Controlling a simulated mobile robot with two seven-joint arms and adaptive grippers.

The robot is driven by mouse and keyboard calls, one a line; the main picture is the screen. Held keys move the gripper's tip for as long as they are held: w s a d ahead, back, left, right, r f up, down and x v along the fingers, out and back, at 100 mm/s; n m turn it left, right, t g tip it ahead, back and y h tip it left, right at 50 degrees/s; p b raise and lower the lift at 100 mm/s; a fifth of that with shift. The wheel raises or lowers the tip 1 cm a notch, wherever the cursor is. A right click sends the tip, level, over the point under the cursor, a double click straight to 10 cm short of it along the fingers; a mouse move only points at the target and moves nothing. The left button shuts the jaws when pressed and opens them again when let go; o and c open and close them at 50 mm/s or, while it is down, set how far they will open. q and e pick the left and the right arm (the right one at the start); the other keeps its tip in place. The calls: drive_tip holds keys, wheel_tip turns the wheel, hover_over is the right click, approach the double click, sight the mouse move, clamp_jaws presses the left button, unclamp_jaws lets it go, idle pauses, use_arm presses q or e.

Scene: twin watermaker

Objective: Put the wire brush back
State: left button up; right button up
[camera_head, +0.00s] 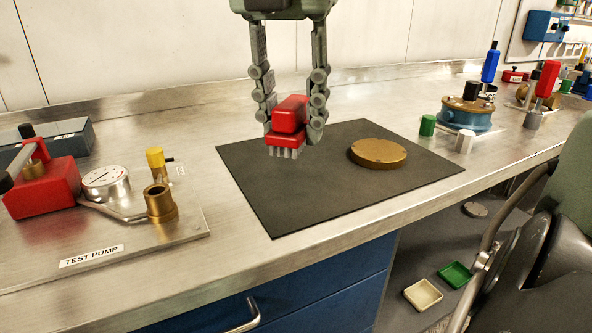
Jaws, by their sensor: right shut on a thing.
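The wire brush (290,117) has a red handle and body with short grey bristles pointing down. My right gripper (290,120) comes down from the top of the head view and is shut on the brush, one finger on each side. The brush is over the left back part of a black mat (300,195); I cannot tell how high its bristles are above it. A round brass disc (378,153) lies on the mat to the right of the brush. My left gripper is not in view.
A red test pump (40,187) with a gauge and brass fitting stands on the left. A blue and brass unit (467,112), a green cylinder (427,125) and a white cylinder (464,141) stand on the right. The mat's front part is clear.

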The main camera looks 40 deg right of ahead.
drive_tip(key=p, duration=0.1)
hover_over(302, 176)
drive_tip(key=f, duration=0.6)
drive_tip(key=shift+s+a+f, duration=0.15)
drive_tip(key=shift+a+f, duration=0.05)
drive_tip(key=shift+a, duration=0.2)
wheel_tip(302, 176, down, 4)
drive_tip(key=shift+d+r+p, duration=0.1)
drive_tip(key=shift+p, duration=0.25)
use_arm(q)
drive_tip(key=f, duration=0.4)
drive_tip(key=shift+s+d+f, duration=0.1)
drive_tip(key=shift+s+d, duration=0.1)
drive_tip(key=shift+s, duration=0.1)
use_arm(e)
drive_tip(key=shift+f, duration=0.25)
